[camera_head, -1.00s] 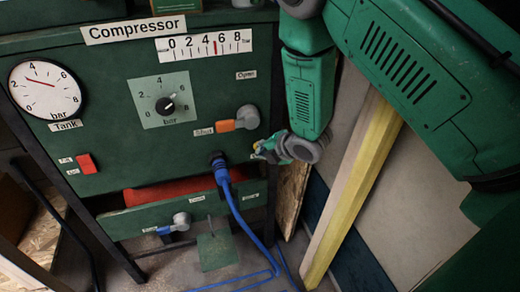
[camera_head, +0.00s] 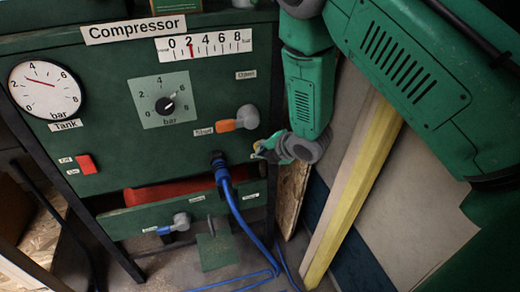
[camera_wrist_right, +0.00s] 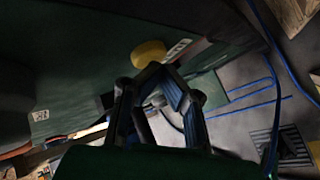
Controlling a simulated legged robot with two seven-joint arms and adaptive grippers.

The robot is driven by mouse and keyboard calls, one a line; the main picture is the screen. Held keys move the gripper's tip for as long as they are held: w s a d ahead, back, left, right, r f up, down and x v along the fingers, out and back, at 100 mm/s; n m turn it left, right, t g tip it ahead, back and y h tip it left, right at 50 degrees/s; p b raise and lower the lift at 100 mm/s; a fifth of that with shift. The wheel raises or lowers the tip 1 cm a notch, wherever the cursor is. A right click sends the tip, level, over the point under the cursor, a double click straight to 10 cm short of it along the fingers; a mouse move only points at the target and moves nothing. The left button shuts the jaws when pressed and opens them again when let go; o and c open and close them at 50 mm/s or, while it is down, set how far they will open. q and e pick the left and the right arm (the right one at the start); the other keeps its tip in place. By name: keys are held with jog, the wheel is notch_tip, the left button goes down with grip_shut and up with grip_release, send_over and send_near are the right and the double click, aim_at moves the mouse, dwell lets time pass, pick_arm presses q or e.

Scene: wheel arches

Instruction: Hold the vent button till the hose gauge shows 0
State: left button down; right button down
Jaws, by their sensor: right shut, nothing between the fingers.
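The hose gauge is the white linear scale (camera_head: 204,46) at the top of the green compressor panel, and its red pointer stands close to 2. The yellow vent button (camera_wrist_right: 148,53) shows in the wrist view, on the dark green panel beside a small white label. My right gripper (camera_wrist_right: 158,70) is shut and empty, with its fingertips right at the button. In the head view my right gripper (camera_head: 263,150) is at the panel's right edge and mostly covers the button. I cannot tell how far the button is pressed in. My left gripper is not in view.
A round tank gauge (camera_head: 47,90) reads a little under 3. A pressure knob (camera_head: 167,105), an orange-handled valve (camera_head: 238,121) and a red switch (camera_head: 86,164) are on the panel. A wooden post (camera_head: 352,190) leans at the right.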

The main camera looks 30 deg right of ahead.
dwell(0.8)
jog(key=shift+s+a, duration=0.2)
jog(key=shift+s, duration=0.75)
jog(key=shift+s+a+p, duration=0.1)
jog(key=shift+s+a, duration=0.1)
jog(key=shift+s, duration=0.6)
jog(key=shift+s+a+p, duration=0.15)
jog(key=shift+s+a, duration=0.05)
jog(key=shift+s, duration=0.65)
jog(key=shift+s+a+p, duration=0.1)
jog(key=shift+s+a, duration=0.1)
jog(key=shift+s, duration=0.6)
jog(key=s+a+f+m+g+p, duration=0.1)
jog(key=s+f+m+g+p, duration=0.1)
jog(key=s+m, duration=0.5)
jog(key=s+a+f+m+g+h+p, duration=0.1)
jog(key=s+f+m+g+p, duration=0.1)
jog(key=s+m+g, duration=0.2)
jog(key=s+a+f+m+g+p, duration=0.1)
jog(key=s+f+m+g+p, duration=0.1)
jog(key=s+m, duration=0.8)
jog(key=s+f+g, duration=0.1)
jog(key=s, duration=0.6)
jog(key=shift+m+h, duration=0.3)
jog(key=shift+w+f, duration=0.1)
jog(key=shift+w, duration=0.1)
